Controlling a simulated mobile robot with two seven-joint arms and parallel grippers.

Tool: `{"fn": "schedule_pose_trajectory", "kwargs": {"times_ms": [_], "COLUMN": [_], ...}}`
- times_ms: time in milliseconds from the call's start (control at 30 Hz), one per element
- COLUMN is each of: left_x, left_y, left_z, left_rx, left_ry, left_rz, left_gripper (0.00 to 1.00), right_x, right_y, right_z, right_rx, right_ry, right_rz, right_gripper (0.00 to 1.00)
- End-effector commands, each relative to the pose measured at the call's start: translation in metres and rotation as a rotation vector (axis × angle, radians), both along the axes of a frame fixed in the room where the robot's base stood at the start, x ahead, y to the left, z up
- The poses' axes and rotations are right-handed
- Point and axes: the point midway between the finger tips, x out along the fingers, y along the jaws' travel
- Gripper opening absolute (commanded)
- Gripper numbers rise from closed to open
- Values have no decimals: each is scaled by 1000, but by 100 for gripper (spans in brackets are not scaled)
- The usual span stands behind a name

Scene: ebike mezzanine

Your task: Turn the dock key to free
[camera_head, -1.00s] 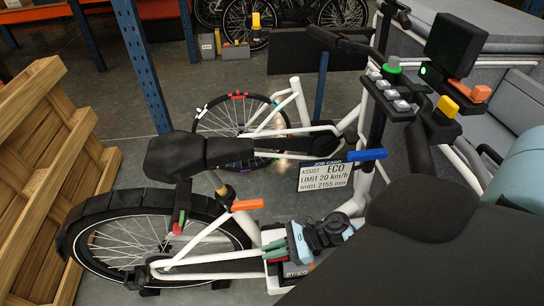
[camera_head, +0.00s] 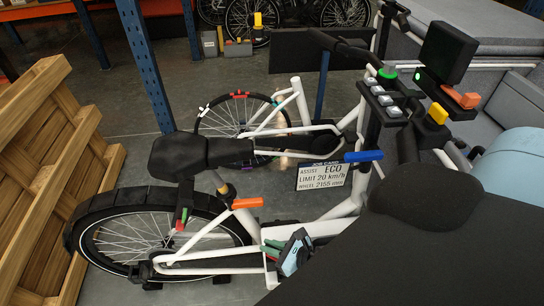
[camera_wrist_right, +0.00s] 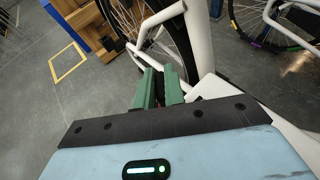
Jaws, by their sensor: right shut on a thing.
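My right gripper (camera_head: 268,246) is low on the white bike frame (camera_head: 325,228), near its lower middle. Its green fingers (camera_wrist_right: 160,82) point at the frame in the right wrist view, close together with a narrow dark gap. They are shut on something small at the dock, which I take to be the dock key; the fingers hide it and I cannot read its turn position. My light blue gripper body hides much of the dock area in the head view. My left gripper is not in view.
The handlebar carries a console with buttons (camera_head: 385,98) and a dark display (camera_head: 447,52). A wooden crate (camera_head: 45,170) stands at left, a blue post (camera_head: 143,65) behind the bike.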

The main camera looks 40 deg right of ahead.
Motion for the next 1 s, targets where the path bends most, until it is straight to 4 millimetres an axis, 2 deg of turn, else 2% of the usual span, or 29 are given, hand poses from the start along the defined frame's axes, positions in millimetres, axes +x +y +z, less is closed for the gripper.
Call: {"fn": "schedule_pose_trajectory", "kwargs": {"times_ms": [200,600,1000], "left_x": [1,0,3], "left_y": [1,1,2], "left_z": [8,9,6], "left_rx": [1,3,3], "left_ry": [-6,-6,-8], "left_rz": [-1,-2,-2], "left_gripper": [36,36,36], "right_x": [0,0,0], "right_y": [2,2,1], "right_z": [2,0,-1], "right_rx": [4,4,0], "right_ry": [-1,1,2], "right_rz": [-208,-584,-852], "right_gripper": [0,0,0]}}
